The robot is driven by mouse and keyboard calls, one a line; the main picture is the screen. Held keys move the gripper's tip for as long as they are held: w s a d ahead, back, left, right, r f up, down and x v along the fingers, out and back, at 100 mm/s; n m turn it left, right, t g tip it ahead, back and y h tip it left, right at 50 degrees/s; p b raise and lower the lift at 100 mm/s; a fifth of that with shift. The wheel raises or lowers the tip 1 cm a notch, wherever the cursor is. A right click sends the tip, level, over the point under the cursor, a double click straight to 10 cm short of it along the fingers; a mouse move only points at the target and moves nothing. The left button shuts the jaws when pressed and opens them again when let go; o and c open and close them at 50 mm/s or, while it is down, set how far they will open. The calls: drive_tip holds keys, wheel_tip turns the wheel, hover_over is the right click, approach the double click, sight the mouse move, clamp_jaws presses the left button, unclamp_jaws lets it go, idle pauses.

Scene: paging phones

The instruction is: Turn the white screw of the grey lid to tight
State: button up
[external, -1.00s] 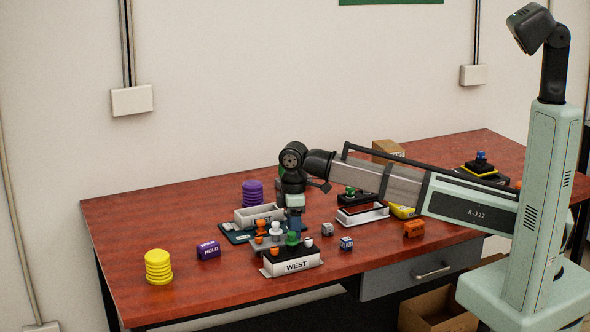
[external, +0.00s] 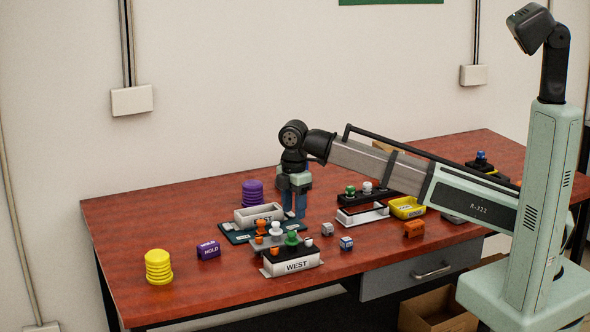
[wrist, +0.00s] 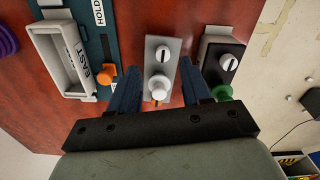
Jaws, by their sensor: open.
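The grey lid (wrist: 175,47) is a narrow plate in the middle of the wrist view, with a white round knob-like screw (wrist: 158,88) and a white dial (wrist: 163,54) bearing a dark mark. In the external view the white screw (external: 276,229) stands up near the front of the table. My gripper (wrist: 161,70) is open, its two blue fingers on either side of the lid in the wrist view, with nothing between them held. In the external view my gripper (external: 294,210) is behind and above the white screw, apart from it.
A black lid with a green knob (wrist: 222,92) and a tilted dial mark is close on the right; an orange knob (wrist: 106,74) and the EAST box (wrist: 62,62) are on the left. A WEST box (external: 290,267), yellow discs (external: 158,267) and a purple HOLD block (external: 208,250) stand nearby.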

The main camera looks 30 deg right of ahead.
sight(293, 229)
wheel_tip(293, 229, up, 8)
drive_tip(key=s+a+f+m+t+y, duration=0.1)
drive_tip(key=s+a+f+m+t, duration=0.1)
drive_tip(key=a, duration=0.7)
drive_tip(key=s+a+f+m+t+y, duration=0.1)
drive_tip(key=s+a+f+m+t, duration=0.2)
drive_tip(key=s+a, duration=0.3)
drive_tip(key=s+a+f+m+t+y, duration=0.1)
drive_tip(key=s+a+f+m, duration=0.3)
drive_tip(key=a, duration=1)
drive_tip(key=shift+a+f+t, duration=0.25)
drive_tip(key=shift+f+t, duration=0.1)
drive_tip(key=shift+t, duration=0.55)
